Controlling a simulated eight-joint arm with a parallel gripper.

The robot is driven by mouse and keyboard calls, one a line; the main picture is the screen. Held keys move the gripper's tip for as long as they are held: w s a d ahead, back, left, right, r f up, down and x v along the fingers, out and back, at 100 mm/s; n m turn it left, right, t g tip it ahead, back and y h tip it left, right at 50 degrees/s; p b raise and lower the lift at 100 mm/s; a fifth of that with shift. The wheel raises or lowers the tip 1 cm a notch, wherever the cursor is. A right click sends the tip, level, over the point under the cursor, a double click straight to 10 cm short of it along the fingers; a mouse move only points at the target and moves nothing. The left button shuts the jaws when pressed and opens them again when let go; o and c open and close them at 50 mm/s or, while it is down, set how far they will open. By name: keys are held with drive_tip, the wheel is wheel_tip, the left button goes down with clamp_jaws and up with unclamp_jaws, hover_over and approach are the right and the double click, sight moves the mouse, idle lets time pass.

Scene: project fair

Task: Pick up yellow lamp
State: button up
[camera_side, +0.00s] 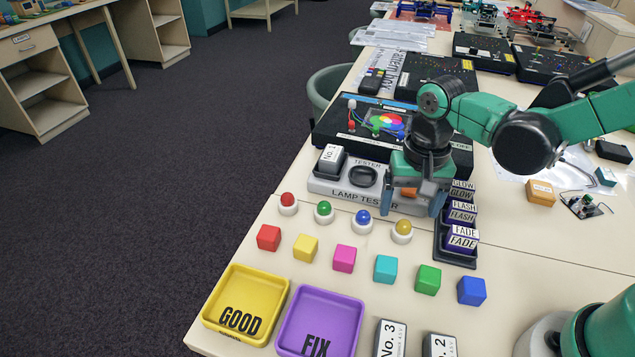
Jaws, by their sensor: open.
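The yellow lamp (402,227) is a small amber dome on a white round base. It stands upright on the table at the right end of a row of lamps. My gripper (412,207) points down above and behind it in the picture, with its two blue-grey fingers spread apart. The fingers show in front of the right part of the lamp tester (330,187). An orange patch shows between them; I cannot tell what it belongs to. The fingers look clear of the yellow lamp, and nothing covers the lamp.
The red lamp (287,199), green lamp (324,208) and blue lamp (362,217) stand to the left. Several coloured cubes lie in front. The yellow GOOD tray (276,278) and purple FIX tray (357,308) are at the front. A black rack (449,253) with labelled blocks stands close right.

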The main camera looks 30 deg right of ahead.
sight(405, 222)
drive_tip(key=shift+f, duration=2.6)
clamp_jaws()
